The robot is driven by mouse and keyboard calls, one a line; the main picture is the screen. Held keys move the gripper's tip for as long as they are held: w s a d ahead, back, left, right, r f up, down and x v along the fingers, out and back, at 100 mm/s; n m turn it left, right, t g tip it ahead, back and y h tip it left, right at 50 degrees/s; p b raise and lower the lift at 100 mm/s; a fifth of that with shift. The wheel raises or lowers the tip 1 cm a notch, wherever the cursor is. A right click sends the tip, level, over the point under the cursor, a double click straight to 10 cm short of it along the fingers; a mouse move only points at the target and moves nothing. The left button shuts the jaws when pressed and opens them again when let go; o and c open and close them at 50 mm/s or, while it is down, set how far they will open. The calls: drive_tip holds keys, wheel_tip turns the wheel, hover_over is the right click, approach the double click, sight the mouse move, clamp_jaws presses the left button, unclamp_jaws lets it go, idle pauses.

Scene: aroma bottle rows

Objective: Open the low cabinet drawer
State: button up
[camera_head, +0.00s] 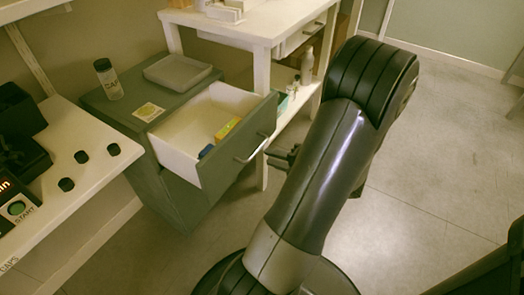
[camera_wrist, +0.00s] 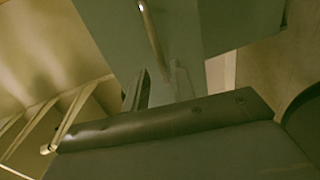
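The low grey-green cabinet (camera_head: 172,195) stands at the left of the head view. Its top drawer (camera_head: 262,125) is pulled well out, showing a white inside with a yellow and a blue item in it. The drawer's bar handle (camera_head: 252,148) is on the front panel. My gripper (camera_head: 270,157) is just right of the handle, apart from it, with its dark fingers spread and nothing seen between them. In the wrist view the handle (camera_wrist: 152,38) runs down the grey drawer front (camera_wrist: 215,25) towards my gripper (camera_wrist: 158,84).
A grey tray (camera_head: 177,72), a capped bottle (camera_head: 108,80) and a label card stand on the cabinet top. A white shelf unit (camera_head: 262,62) is behind it. A white counter (camera_head: 85,180) with black caps is at the left. The floor at right is open.

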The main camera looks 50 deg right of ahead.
sight(255, 151)
drive_tip(key=shift+p+v, duration=0.35)
drive_tip(key=shift+v, duration=1.7)
drive_tip(key=shift+b+x, duration=1.5)
drive_tip(key=shift+x, duration=4.05)
